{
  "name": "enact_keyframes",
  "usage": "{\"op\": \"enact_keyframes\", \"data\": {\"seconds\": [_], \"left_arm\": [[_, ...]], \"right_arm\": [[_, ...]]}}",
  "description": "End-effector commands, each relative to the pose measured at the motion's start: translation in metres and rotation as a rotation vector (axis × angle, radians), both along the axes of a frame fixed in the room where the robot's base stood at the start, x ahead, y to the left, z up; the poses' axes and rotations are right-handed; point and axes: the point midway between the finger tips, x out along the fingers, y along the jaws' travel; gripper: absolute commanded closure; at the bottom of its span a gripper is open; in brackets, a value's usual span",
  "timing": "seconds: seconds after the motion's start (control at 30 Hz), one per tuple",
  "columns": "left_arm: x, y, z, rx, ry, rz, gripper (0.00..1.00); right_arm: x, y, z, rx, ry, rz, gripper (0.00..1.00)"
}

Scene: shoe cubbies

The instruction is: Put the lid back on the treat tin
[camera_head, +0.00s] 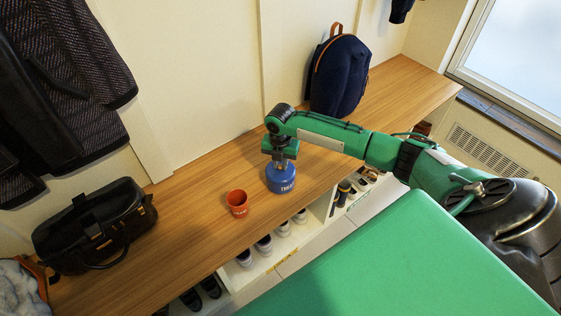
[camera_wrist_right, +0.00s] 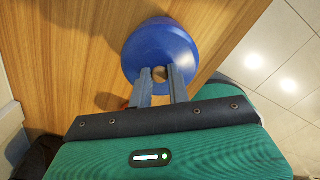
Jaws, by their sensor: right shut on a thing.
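The blue treat tin (camera_head: 281,184) with white lettering stands upright on the wooden bench, near its front edge. My right gripper (camera_head: 281,160) points down right above the tin. In the right wrist view, my right gripper (camera_wrist_right: 160,76) is shut on the small knob of the round blue lid (camera_wrist_right: 159,45). The lid appears level on or just over the tin's top; I cannot tell whether it is fully seated. The lid hides the tin's mouth. My left gripper is not in view.
An orange cup (camera_head: 237,203) stands left of the tin on the bench (camera_head: 190,226). A black bag (camera_head: 93,226) sits further left, and a navy backpack (camera_head: 339,74) stands at the back right. Shoes (camera_head: 264,244) fill cubbies below. The bench between cup and bag is clear.

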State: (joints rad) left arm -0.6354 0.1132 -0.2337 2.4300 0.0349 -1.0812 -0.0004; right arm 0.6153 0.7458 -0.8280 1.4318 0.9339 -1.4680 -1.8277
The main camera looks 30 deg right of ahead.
Motion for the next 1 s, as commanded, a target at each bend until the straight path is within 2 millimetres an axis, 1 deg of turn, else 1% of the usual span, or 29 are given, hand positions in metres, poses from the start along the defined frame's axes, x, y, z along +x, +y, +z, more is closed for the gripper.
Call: {"op": "enact_keyframes", "data": {"seconds": [0.47,0.8,1.0], "left_arm": [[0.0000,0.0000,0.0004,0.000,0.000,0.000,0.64],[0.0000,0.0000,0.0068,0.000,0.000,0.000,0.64],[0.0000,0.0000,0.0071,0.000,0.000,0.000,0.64]], "right_arm": [[0.0000,-0.0003,-0.0001,-0.001,0.001,0.000,1.00],[-0.0003,-0.0004,-0.0018,-0.001,0.002,-0.001,1.00],[-0.0002,-0.0004,-0.0033,-0.001,0.001,0.000,1.00]]}}
